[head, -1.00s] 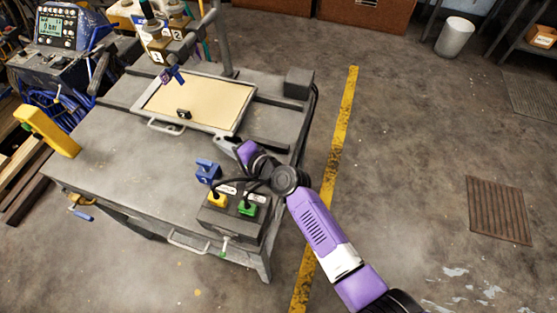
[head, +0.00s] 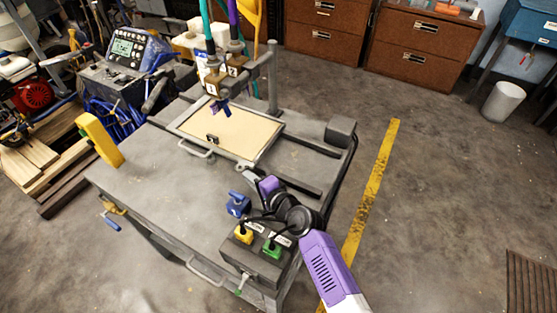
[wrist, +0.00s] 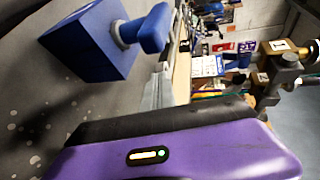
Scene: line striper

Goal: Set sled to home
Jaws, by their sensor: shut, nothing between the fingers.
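My gripper (head: 247,171) is shut and empty, just in front of the panel's near right corner. A blue block with a knob lever (head: 237,205) stands on the bench near my gripper; in the wrist view the blue block (wrist: 90,42) is close beside the grey fingers (wrist: 158,90).
A post (head: 271,80) holds nozzles above the panel. The bench's left middle is clear.

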